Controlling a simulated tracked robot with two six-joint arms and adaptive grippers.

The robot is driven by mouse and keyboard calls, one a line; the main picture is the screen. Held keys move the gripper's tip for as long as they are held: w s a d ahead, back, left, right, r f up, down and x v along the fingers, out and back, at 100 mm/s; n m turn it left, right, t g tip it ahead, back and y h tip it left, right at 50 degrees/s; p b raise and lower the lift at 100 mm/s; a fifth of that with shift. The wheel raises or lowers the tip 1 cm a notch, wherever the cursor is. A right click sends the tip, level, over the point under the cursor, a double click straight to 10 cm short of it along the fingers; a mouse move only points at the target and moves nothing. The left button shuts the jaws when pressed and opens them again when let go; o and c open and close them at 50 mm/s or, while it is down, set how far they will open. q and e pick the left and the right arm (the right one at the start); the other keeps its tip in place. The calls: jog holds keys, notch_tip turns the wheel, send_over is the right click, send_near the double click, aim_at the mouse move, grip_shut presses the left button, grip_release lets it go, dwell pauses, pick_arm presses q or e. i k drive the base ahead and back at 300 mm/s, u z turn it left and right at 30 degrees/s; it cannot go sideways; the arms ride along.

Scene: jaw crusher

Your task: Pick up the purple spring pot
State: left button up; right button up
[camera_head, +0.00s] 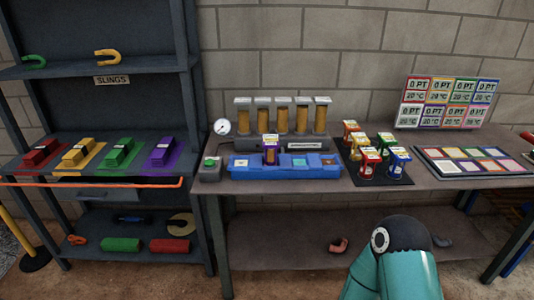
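The purple spring pot (270,150) stands upright in the blue tray (240,172), towards its left part, on the bench. It has a white label near its top. Several similar pots stand on a black mat to the right: an orange one (350,132), a green one (384,146), a red one (369,162) and a blue one (397,163). Neither of my grippers shows in the head view. Only a teal link of one of my arms shows at the bottom right, below the bench front, apart from the pots.
Several amber cylinders (282,118) stand behind the tray, with a gauge (221,127) and a green-button box (210,168) at left. A coloured-square board (472,165) lies right. A dark shelf rack (100,120) stands left. The bench front edge is mostly clear.

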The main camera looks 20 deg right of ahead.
aim_at(271, 145)
jog(key=z, duration=0.1)
jog(key=i, duration=0.9)
jog(key=u, duration=0.05)
